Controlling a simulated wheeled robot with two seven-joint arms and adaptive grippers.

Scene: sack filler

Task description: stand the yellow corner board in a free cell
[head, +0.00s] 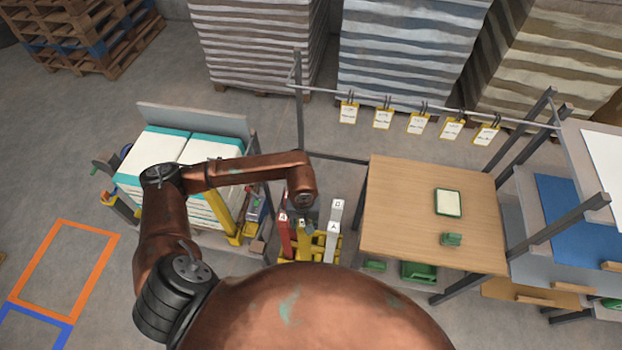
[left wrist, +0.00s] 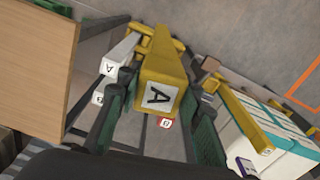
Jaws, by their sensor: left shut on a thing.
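My left gripper (head: 307,226) is over the yellow rack (head: 329,252), beside the table. In the left wrist view its green-padded fingers are shut on the yellow corner board (left wrist: 161,62), which has a white label with the letter A. The board runs away from the camera towards the rack frame; I cannot tell whether its foot is in a cell. In the head view the arm and gripper mostly hide it. White boards (head: 335,218) and a red board (head: 285,235) stand in the rack on either side of the gripper. My right gripper is not in view.
A wooden table (head: 405,215) stands right of the rack, with a green-edged pad (head: 448,202) and a small green block on it. Left of the rack is a cart with white and teal stacks (head: 150,155) and a yellow post (head: 220,212). Tags (head: 383,117) hang from a rail behind.

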